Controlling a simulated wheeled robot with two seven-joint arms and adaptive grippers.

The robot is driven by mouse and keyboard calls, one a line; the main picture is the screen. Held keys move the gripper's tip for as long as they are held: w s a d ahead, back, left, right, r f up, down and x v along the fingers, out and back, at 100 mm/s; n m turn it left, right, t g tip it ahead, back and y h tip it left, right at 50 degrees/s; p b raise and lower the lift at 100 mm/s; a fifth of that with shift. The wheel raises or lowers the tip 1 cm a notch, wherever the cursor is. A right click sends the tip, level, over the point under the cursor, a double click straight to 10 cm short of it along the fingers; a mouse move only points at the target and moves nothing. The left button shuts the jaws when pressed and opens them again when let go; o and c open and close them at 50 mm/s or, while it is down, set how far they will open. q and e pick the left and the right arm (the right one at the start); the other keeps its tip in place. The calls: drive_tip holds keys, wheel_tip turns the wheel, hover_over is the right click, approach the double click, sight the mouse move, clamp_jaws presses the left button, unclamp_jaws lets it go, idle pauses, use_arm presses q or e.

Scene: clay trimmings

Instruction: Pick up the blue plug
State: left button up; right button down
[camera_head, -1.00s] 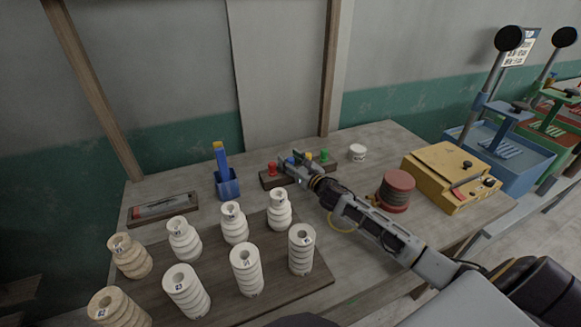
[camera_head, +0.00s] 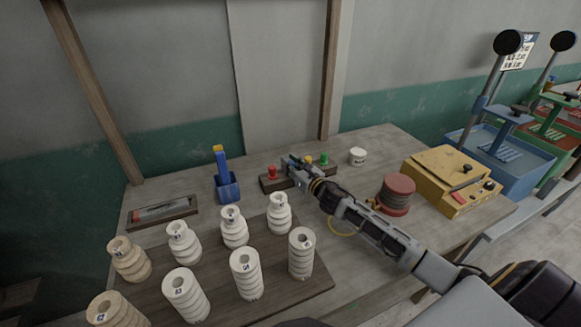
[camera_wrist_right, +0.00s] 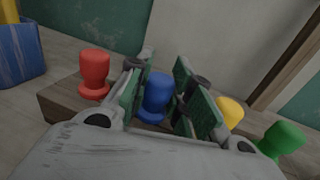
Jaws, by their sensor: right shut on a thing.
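The blue plug (camera_wrist_right: 157,97) stands upright between the two green-padded fingers of my right gripper (camera_wrist_right: 163,95) in the right wrist view. The right gripper (camera_head: 298,167) is shut on it at the wooden plug block (camera_head: 272,184). In the head view the fingers largely hide the blue plug. The red plug (camera_head: 272,172) is to the left of the gripper, and the yellow plug (camera_head: 309,160) and green plug (camera_head: 324,158) are to the right. They also show in the wrist view as red (camera_wrist_right: 95,73), yellow (camera_wrist_right: 231,111) and green (camera_wrist_right: 283,138). My left gripper is not in view.
Several white ribbed insulators (camera_head: 234,228) stand on a dark board at the front left. A blue cup (camera_head: 228,188) stands left of the block. A red spool (camera_head: 397,194), a yellow box (camera_head: 447,178) and a small white tub (camera_head: 357,156) are to the right.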

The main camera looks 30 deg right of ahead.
drive_tip(key=shift+r, duration=1.25)
wheel_tip(320, 180, up, 5)
drive_tip(key=shift+f+p, duration=0.15)
drive_tip(key=shift+p, duration=0.4)
drive_tip(key=shift+r, duration=1.35)
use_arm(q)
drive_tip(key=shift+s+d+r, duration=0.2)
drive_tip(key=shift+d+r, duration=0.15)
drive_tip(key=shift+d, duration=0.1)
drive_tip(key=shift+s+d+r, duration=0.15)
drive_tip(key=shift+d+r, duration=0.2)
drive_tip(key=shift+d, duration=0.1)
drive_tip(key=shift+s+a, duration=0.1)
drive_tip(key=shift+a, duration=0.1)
